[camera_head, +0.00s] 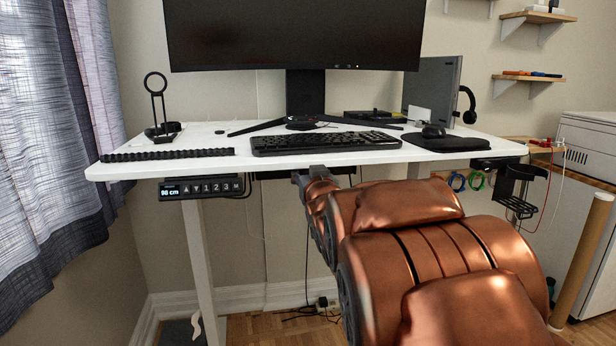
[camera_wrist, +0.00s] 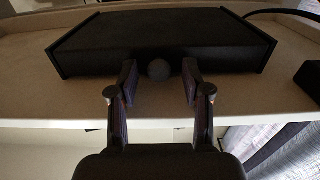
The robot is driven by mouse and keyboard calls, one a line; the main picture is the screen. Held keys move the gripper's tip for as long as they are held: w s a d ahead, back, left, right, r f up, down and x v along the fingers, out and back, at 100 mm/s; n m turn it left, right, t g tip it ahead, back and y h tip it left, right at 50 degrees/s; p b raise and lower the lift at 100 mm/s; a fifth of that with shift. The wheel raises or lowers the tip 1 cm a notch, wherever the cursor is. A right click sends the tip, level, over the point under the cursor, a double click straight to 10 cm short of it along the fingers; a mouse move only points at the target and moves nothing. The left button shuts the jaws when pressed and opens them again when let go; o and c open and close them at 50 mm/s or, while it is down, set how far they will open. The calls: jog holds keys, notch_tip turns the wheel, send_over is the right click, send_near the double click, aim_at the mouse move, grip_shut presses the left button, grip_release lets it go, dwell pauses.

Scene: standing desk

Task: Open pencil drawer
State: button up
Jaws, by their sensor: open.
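The pencil drawer (camera_wrist: 165,35) is a black, flat box fixed to the underside of the white desk. The drawer looks shut. My gripper (camera_wrist: 160,80) is open, with one finger on each side of the knob and a visible gap between each finger and the knob.
The white desk (camera_head: 330,158) holds a keyboard (camera_head: 325,141), a monitor (camera_head: 295,35) and a mouse (camera_head: 433,131). A height control panel (camera_head: 200,188) hangs under its edge at left, near a desk leg (camera_head: 205,260).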

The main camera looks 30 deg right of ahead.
jog(key=shift+c, duration=0.2)
grip_shut()
jog(key=shift+f, duration=0.1)
dwell(0.5)
